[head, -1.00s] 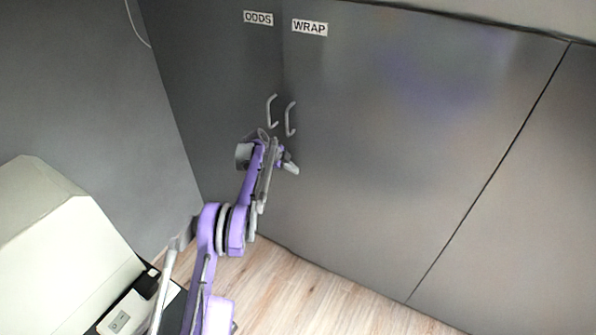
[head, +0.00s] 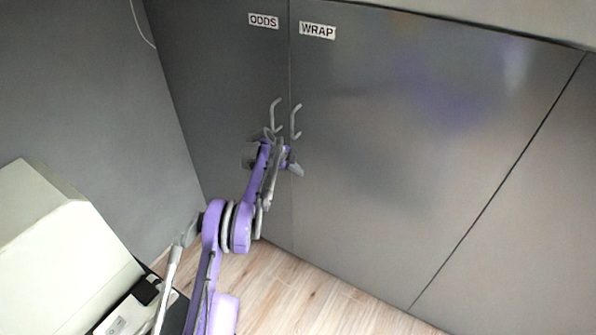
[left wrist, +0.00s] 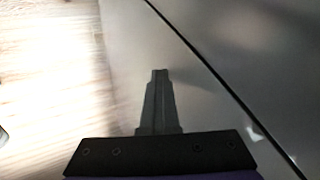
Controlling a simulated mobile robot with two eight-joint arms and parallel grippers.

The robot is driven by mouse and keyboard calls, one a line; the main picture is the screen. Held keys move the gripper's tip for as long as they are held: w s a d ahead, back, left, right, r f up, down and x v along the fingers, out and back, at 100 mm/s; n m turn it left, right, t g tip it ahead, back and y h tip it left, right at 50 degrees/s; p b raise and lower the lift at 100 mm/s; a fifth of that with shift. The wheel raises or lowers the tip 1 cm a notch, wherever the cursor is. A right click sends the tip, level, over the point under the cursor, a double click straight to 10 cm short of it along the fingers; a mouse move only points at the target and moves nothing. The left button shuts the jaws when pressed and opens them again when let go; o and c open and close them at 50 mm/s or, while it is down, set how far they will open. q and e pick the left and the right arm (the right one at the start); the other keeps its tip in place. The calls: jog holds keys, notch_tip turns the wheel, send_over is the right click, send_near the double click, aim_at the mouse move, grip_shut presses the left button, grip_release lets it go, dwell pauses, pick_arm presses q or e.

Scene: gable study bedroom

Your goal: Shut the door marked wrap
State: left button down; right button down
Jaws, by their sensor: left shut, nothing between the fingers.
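The door marked WRAP (head: 420,150) is the wide grey panel in the middle of the head view. Its white label (head: 317,31) is at the top left and its handle (head: 296,121) is below. It looks flush with the ODDS door (head: 220,100) along a thin dark seam. My left gripper (head: 297,169) is shut and empty, in front of the WRAP door just below its handle, at or very near the surface; contact cannot be told. In the left wrist view the shut fingers (left wrist: 160,78) point along grey panels beside a dark diagonal seam. My right gripper is not in view.
The ODDS handle (head: 275,115) is close beside the WRAP handle. Another grey panel (head: 530,210) is at right. A pale box-shaped object (head: 60,235) stands at lower left. Clear wooden floor (head: 300,290) lies below the doors.

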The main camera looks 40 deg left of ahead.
pick_arm(q)
jog(key=v, duration=1)
jog(key=s+d+r+n+g+p, duration=0.1)
jog(key=s+d+r+n+p, duration=0.15)
jog(key=d+r, duration=0.4)
jog(key=s+d+r+n+y+p, duration=0.1)
jog(key=s+d+r+n, duration=0.2)
jog(key=d, duration=0.6)
jog(key=s+d+r+n+g+p, duration=0.1)
jog(key=s+d+r+p, duration=0.1)
jog(key=s+d+r, duration=0.45)
jog(key=s+d+f+n+y+p, duration=0.1)
jog(key=s+d+n+p, duration=0.1)
jog(key=s+d+n, duration=0.2)
jog(key=s+d+f+n+t+y+p, duration=0.1)
jog(key=s+d+n+p, duration=0.2)
jog(key=s+d, duration=0.8)
jog(key=s, duration=0.7)
jog(key=shift+n, duration=0.35)
jog(key=shift+d+f, duration=0.1)
jog(key=shift+f, duration=0.05)
